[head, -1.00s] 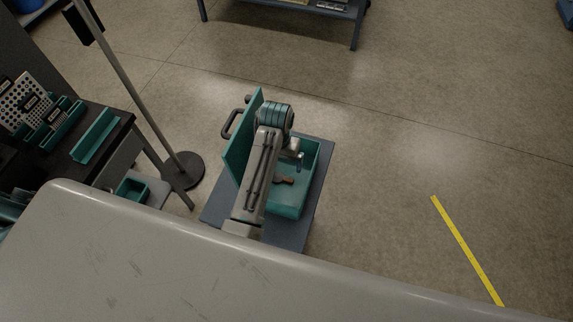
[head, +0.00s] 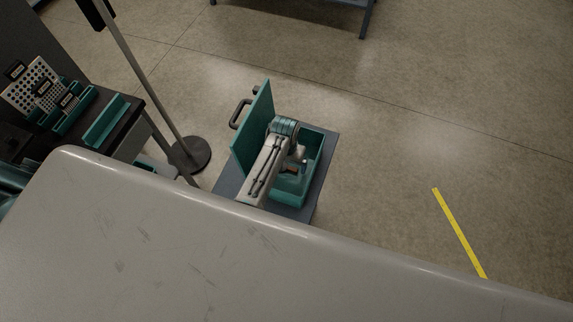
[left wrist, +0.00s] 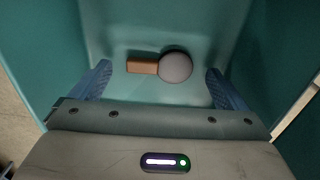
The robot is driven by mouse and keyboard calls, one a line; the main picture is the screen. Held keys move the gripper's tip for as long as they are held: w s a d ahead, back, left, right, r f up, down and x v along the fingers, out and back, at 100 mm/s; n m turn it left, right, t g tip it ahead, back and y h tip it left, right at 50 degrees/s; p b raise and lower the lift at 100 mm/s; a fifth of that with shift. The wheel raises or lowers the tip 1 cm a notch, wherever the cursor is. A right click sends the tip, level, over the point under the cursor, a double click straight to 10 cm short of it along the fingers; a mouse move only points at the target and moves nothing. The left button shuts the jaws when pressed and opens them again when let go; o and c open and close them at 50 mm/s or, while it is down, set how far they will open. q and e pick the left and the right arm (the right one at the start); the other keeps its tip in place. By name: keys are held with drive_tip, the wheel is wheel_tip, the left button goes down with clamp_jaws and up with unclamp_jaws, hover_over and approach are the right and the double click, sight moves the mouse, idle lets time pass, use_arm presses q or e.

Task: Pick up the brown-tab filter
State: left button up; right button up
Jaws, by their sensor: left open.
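The brown-tab filter (left wrist: 174,67) is a grey round disc with a brown rectangular tab (left wrist: 142,66) on its left. It lies flat on the floor of a teal box in the left wrist view. In the head view only its brown tab (head: 291,170) shows, small, beside my arm; the disc is hidden or too small to tell. My left gripper (left wrist: 158,84) is open and empty inside or just over the box, its two blue fingers standing apart on either side of the filter. I see no contact with it. My right gripper is not in view.
The teal box (head: 312,185) has an upright lid (head: 252,130) on its left and stands on a grey cart top (head: 325,165). A pole on a round base (head: 190,154) stands left. A dark bench (head: 118,125) holds perforated panels in teal racks. Floor on the right is open.

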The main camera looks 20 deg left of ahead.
use_arm(q)
drive_tip(key=shift+w+f, duration=0.1)
drive_tip(key=shift+f, duration=0.45)
drive_tip(key=c, duration=1.1)
drive_tip(key=shift+o, duration=0.2)
drive_tip(key=shift+r, duration=0.1)
